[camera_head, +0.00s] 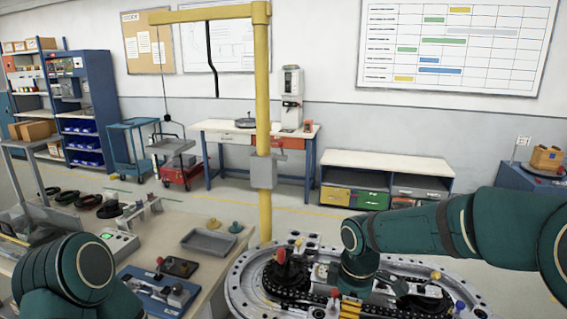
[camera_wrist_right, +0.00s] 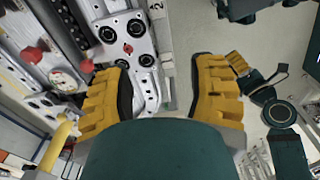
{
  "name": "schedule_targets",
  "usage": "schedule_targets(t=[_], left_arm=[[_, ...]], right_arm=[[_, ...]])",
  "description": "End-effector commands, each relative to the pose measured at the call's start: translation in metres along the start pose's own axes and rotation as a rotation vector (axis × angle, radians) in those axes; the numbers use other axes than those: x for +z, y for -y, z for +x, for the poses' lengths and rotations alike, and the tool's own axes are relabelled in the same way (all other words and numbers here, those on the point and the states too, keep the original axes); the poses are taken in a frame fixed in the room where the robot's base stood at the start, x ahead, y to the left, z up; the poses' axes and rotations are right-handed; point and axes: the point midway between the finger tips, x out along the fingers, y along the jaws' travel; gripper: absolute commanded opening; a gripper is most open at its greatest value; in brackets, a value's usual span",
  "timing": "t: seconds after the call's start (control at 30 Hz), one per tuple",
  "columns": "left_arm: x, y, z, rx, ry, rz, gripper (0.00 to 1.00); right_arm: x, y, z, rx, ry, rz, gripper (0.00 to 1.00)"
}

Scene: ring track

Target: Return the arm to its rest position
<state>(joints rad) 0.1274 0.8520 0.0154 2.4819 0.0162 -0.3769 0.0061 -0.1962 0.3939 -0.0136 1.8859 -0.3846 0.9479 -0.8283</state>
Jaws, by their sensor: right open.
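My right arm (camera_head: 430,228) reaches in from the right in the head view, with its wrist bent down over the ring track (camera_head: 243,262). My right gripper (camera_wrist_right: 163,92) is open in the wrist view, with its two yellow fingers wide apart and nothing held between them. A light metal piece of the track with dark round holes shows by the left finger. In the head view the right gripper is mostly hidden below my wrist. My left arm (camera_head: 75,275) is folded at the lower left, and its gripper does not show.
A yellow post (camera_head: 264,130) rises behind the track. A bench at the left holds a grey tray (camera_head: 208,242), a blue fixture (camera_head: 160,293) and small parts. A red-knobbed part (camera_head: 283,262) stands on the track. Open floor lies behind, before the workbench (camera_head: 225,133) and low cabinet (camera_head: 385,163).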

Motion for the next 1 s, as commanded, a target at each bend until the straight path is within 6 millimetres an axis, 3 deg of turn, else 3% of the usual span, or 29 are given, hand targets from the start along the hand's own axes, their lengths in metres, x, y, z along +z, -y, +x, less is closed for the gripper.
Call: schedule_targets(t=[0.03, 0.2, 0.4, 0.6, 0.83, 1.0], left_arm=[[0.000, 0.000, 0.000, 0.000, -0.001, 0.000, 0.47], [-0.001, 0.000, 0.000, 0.000, -0.002, 0.000, 0.47], [-0.001, 0.000, 0.000, 0.000, -0.001, 0.000, 0.47], [-0.001, 0.000, 0.000, 0.000, -0.001, 0.000, 0.47], [-0.001, 0.000, 0.000, 0.000, -0.001, 0.000, 0.47], [0.007, 0.006, 0.017, 0.002, 0.014, 0.004, 0.47]], right_arm=[[-0.002, 0.007, 0.028, -0.029, -0.020, 0.051, 0.57], [-0.013, 0.026, 0.093, -0.073, -0.122, 0.267, 0.57], [-0.015, 0.063, 0.170, -0.138, -0.229, 0.612, 0.57], [-0.002, 0.110, 0.234, -0.187, -0.298, 1.039, 0.57], [0.021, 0.152, 0.268, -0.187, -0.323, 1.413, 0.57], [0.021, 0.153, 0.285, -0.190, -0.322, 1.406, 0.57]])
